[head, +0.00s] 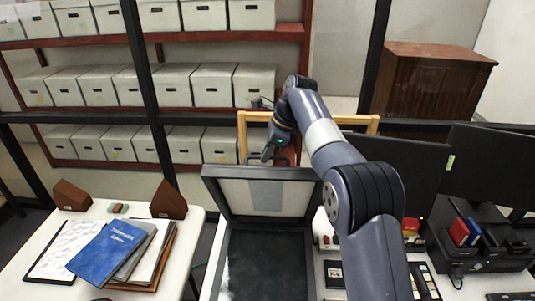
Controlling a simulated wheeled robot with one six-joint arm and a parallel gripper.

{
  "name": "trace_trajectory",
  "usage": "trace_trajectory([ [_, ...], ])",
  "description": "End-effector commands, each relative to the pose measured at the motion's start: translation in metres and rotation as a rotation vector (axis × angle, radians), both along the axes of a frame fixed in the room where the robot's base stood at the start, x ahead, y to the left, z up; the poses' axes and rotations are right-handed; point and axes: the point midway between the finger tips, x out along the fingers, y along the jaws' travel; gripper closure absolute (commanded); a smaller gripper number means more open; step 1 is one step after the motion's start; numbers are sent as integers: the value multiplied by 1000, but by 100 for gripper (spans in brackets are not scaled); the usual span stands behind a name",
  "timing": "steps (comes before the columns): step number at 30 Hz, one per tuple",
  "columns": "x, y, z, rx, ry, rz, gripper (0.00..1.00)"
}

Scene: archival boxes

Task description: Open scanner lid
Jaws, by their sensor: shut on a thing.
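The scanner (265,262) stands on the white desk at the lower middle, its dark glass bed bare. Its lid (222,196) is raised steeply at the back, with the pale inner face toward me. My gripper (270,154) is at the lid's top edge, shut on the lid's handle (281,161). The fingertips are small and dark, so the exact grip is hard to make out. My arm crosses in front of the right side of the scanner and hides part of it.
A white table (195,222) at left bears a blue book (108,249), folders and wooden bookends. Dark monitors (470,165) stand at right. A wooden frame (250,118) and shelves of archival boxes are behind. Small items lie right of the scanner.

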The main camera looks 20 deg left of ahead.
Motion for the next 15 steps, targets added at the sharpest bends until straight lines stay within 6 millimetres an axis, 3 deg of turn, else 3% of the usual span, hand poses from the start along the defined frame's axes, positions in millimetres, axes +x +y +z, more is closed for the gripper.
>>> trace_trajectory([
  [1,1,-3,-14,-16,15,-2,100],
  [8,1,-3,-14,-16,15,-2,100],
  [9,1,-2,-13,-16,15,-2,87],
  [15,0,-1,-10,-11,12,-1,70],
])
